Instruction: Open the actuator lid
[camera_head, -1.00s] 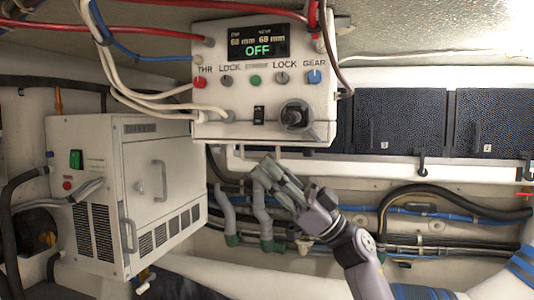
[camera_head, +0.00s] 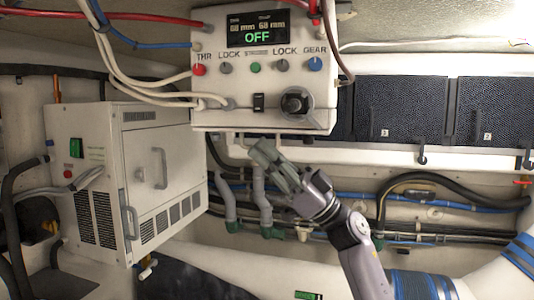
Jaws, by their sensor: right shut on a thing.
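A white control box (camera_head: 207,118) hangs at top centre, with a display reading OFF, a row of coloured knobs and a large dark knob (camera_head: 295,101) on its front. No part is clearly marked as the actuator lid; the box front looks shut. A thin pale handle (camera_head: 279,138) shows just under the box's lower edge. My right gripper (camera_head: 259,150) comes up from the lower right, with its fingertips just below the box. It is shut at this handle, and its fingers hide most of the grip. My left gripper is not in view.
A white cabinet (camera_head: 138,185) with vents and a door handle stands at the left. Red, blue and white cables run into the control box. Hoses and pipes (camera_head: 262,200) pass behind my right gripper. Dark panels (camera_head: 403,105) line the wall at the right.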

